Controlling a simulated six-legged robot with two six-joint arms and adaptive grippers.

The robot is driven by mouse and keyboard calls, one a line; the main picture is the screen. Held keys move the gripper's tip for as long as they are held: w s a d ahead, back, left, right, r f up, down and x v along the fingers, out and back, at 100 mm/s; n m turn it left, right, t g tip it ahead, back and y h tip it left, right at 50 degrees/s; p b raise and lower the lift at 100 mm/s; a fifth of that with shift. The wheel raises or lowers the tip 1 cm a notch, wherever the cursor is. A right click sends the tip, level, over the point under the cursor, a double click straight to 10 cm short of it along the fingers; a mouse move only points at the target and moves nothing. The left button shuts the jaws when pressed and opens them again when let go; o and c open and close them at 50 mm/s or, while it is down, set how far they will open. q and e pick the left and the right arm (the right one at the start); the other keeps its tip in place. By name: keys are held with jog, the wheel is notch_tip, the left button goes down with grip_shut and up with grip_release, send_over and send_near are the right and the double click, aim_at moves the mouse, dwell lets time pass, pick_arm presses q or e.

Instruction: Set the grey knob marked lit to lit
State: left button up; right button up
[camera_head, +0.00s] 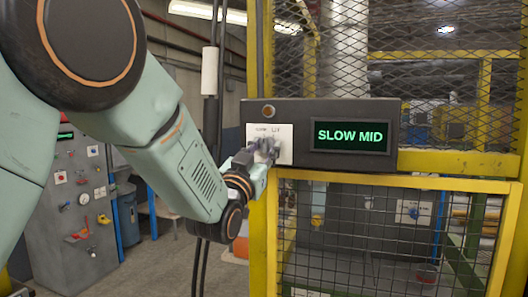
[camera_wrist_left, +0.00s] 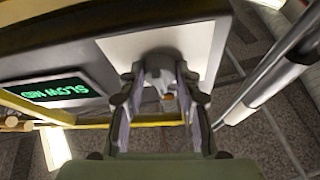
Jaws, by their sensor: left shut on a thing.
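A white plate (camera_head: 286,148) with small lettering, the right word looking like LIT, sits at the left of a dark control box (camera_head: 398,112). My left gripper (camera_head: 264,150) is in front of the plate and covers most of the knob in the head view. In the left wrist view, the left gripper (camera_wrist_left: 159,95) has its fingers on either side of the grey knob (camera_wrist_left: 158,76), shut on it, against the plate (camera_wrist_left: 112,48). The knob's pointing direction cannot be made out. My right gripper is not in view.
A display (camera_head: 351,136) on the box reads SLOW MID in green. A round brownish button or lamp (camera_head: 268,111) sits above the plate. A yellow frame (camera_head: 258,220) with wire mesh surrounds the box. A grey control cabinet (camera_head: 70,225) stands at the left.

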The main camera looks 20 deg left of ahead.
pick_arm(q)
jog(key=m+h+b, duration=0.1)
jog(key=m, duration=0.1)
jog(key=m+h+b, duration=0.1)
jog(key=m, duration=0.2)
jog(key=shift+a+r, duration=0.15)
jog(key=shift+r+m+g+h+b, duration=0.1)
jog(key=shift+m+g+h+b, duration=0.4)
jog(key=shift+m, duration=0.6)
jog(key=shift+m+g+h+b, duration=0.25)
jog(key=shift+m+g+h, duration=0.25)
jog(key=shift+m, duration=0.6)
jog(key=o, duration=1.2)
jog(key=shift+s, duration=0.3)
jog(key=shift+c, duration=0.2)
jog(key=shift+w, duration=0.2)
